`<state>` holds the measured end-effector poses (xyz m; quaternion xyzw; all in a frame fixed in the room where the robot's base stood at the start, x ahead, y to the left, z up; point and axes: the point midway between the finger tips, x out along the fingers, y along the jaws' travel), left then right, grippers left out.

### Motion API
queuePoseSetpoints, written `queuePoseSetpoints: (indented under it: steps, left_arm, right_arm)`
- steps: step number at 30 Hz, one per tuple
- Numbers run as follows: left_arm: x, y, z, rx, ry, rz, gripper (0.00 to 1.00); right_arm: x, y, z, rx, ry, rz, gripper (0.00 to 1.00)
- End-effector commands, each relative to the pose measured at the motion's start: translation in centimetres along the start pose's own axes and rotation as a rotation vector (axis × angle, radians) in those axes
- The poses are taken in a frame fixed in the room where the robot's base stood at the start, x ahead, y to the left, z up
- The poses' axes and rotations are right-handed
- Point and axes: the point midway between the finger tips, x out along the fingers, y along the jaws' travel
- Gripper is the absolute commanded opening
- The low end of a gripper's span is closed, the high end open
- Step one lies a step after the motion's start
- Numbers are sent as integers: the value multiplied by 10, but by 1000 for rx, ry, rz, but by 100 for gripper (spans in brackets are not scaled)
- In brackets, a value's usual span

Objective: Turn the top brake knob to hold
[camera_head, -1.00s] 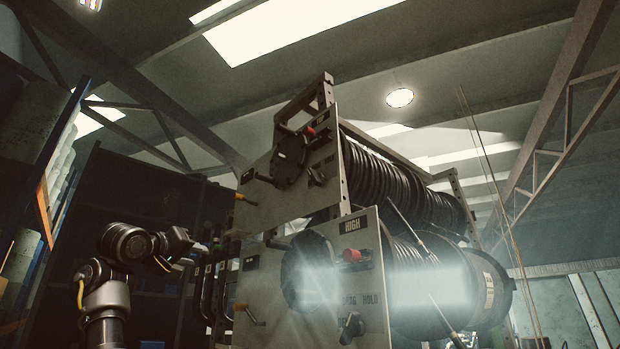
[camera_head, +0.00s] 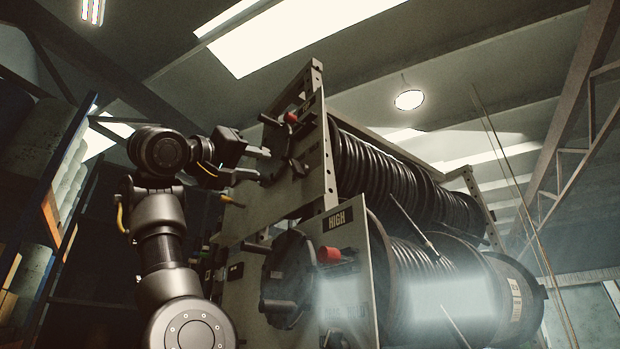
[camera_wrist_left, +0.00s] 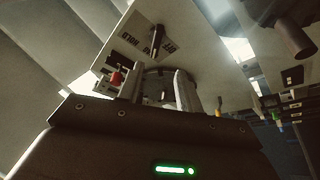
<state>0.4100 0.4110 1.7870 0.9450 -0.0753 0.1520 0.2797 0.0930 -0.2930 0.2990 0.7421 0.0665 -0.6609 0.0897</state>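The top brake knob is a small dark lever on the pale upper panel (camera_head: 318,165). In the left wrist view the knob (camera_wrist_left: 157,40) stands on the panel beside an upside-down label reading HOLD. In the head view it is dark and hard to separate from the black wheel (camera_head: 276,147). My left gripper (camera_head: 256,163) is raised beside the upper panel at the wheel's left. In the wrist view its two fingers (camera_wrist_left: 158,92) are apart, with the wheel behind the gap and the knob beyond the fingertips. I see nothing held. My right gripper is not in view.
A red crank grip (camera_head: 291,117) sticks out by the wheel and also shows near a finger in the wrist view (camera_wrist_left: 117,77). The lower panel has another black wheel (camera_head: 288,280) and red grip (camera_head: 329,254). Black hose reels (camera_head: 375,165) lie behind the panels.

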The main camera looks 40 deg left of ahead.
Motion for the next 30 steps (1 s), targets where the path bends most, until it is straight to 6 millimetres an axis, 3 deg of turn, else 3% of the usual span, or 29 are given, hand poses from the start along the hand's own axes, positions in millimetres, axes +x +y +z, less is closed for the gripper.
queuePoseSetpoints:
  steps: [8,14,22,30]
  left_arm:
    - [17,11,8,-2,-16,21,35]
    - [52,15,6,-2,-20,22,35]
    - [97,14,6,-1,-16,19,35]
    - [117,13,10,-3,-15,21,35]
  right_arm:
    - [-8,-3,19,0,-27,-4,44]
    - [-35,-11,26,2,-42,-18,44]
    - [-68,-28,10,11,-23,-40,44]
    - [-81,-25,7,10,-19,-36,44]
